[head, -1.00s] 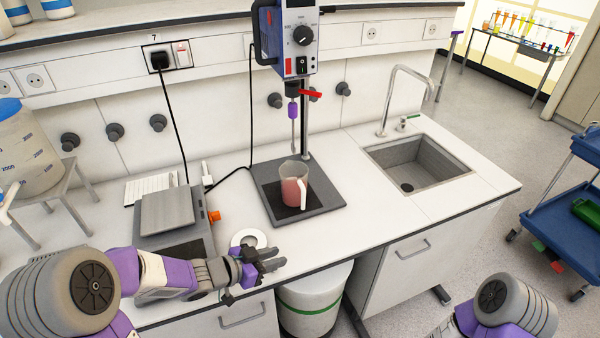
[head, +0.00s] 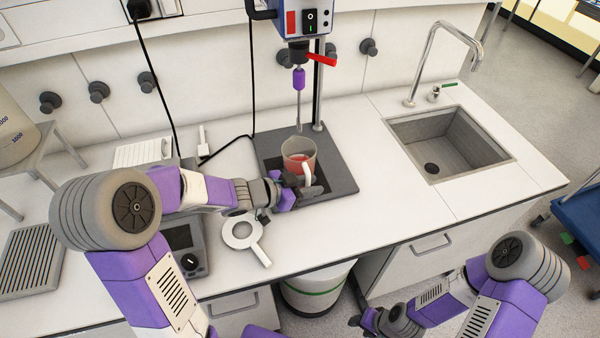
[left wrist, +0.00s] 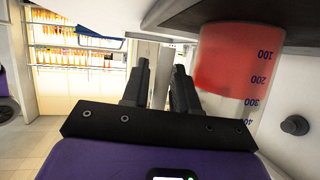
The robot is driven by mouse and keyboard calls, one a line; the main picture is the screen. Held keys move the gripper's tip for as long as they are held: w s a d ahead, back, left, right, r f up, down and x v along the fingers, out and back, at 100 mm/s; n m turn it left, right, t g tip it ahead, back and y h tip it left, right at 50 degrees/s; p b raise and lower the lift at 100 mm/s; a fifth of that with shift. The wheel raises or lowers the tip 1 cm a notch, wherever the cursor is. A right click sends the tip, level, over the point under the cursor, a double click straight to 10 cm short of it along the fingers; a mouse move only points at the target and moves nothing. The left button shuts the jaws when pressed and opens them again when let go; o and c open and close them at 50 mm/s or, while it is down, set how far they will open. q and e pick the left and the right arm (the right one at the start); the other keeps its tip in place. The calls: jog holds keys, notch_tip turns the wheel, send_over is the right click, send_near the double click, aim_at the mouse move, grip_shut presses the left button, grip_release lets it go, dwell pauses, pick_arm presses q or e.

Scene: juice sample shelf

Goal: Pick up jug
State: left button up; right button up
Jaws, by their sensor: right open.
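The jug (head: 297,150) is clear, with red liquid and a white handle, and stands upright on the dark stirrer base plate (head: 340,180) under the purple-tipped stirrer rod. In the left wrist view the jug (left wrist: 235,65), with its printed scale, is close on the right. My left gripper (head: 308,187) is at the handle side of the jug. In the left wrist view its fingers (left wrist: 160,80) are apart, with a pale strip showing between them; I cannot tell whether they touch the handle. My right gripper (head: 362,322) is open, low in front of the bench.
A stirrer motor (head: 305,22) hangs above the jug on its stand. A sink (head: 445,145) with a tap lies to the right. A white funnel-like item (head: 262,255) and a scale (head: 185,240) lie near my left arm. A white bin (head: 315,288) stands below the bench.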

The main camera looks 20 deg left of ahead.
pick_arm(q)
jog(key=shift+w+d+f, duration=0.3)
jog(key=shift+w+d, duration=0.1)
jog(key=shift+w, duration=0.05)
grip_shut()
jog(key=shift+r, duration=0.1)
jog(key=shift+r, duration=0.1)
jog(key=shift+r+p, duration=1.2)
jog(key=shift+r, duration=0.65)
jog(key=s+d+b, duration=1)
jog(key=s+b, duration=0.1)
jog(key=s, duration=0.3)
jog(key=shift+s+f, duration=0.25)
jog(key=shift+s, duration=0.1)
